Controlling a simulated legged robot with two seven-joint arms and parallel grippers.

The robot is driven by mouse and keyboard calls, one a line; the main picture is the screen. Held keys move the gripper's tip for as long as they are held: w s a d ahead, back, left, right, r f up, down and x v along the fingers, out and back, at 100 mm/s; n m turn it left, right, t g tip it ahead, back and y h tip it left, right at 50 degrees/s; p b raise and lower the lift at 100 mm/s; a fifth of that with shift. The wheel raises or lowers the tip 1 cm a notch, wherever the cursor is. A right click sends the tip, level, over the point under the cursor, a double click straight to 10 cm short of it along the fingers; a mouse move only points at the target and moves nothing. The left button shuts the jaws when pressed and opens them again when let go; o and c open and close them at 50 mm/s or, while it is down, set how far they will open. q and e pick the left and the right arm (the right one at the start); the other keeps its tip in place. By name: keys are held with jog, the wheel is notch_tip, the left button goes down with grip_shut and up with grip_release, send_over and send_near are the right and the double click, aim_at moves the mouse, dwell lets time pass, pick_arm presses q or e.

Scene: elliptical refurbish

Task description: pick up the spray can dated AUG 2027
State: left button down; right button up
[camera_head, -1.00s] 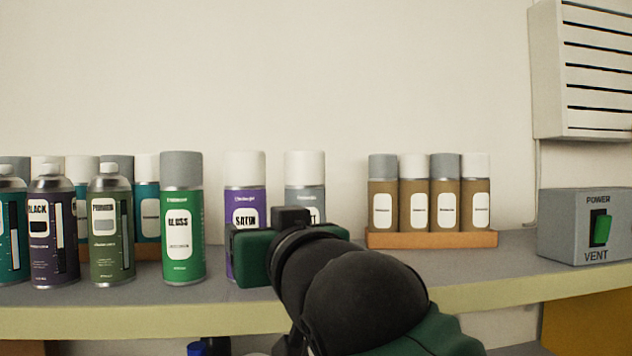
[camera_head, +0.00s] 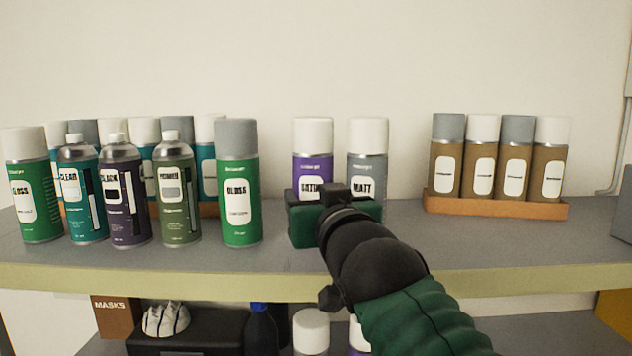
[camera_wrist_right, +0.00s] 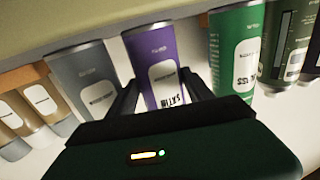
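A purple SATIN can (camera_head: 313,165) with a white cap and a grey MATT can (camera_head: 367,160) stand on the shelf. Green GLOSS cans stand to their left, one with a grey cap (camera_head: 238,185) and one with a white cap (camera_head: 30,190). No date is legible on any can. My right gripper (camera_head: 318,208) is in front of the SATIN can and hides its lower part. In the right wrist view its fingers (camera_wrist_right: 163,92) are open, with the purple can (camera_wrist_right: 157,60) showing between them; contact cannot be told. My left gripper is out of view.
CLEAR (camera_head: 85,205), BLACK (camera_head: 125,205) and PRIMER (camera_head: 177,205) bottles stand at the left, with more cans behind. Brown cans sit on a wooden tray (camera_head: 495,207) at the right. The shelf's front edge (camera_head: 150,278) runs below; a lower shelf holds a MASKS box (camera_head: 115,315).

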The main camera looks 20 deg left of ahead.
jog(key=shift+c, duration=1.2)
jog(key=shift+a+f, duration=0.1)
jog(key=shift+a, duration=0.55)
jog(key=c, duration=0.5)
jog(key=shift+s+a, duration=0.1)
jog(key=shift+a, duration=0.5)
grip_shut()
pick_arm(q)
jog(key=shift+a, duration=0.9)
pick_arm(e)
jog(key=shift+d, duration=0.1)
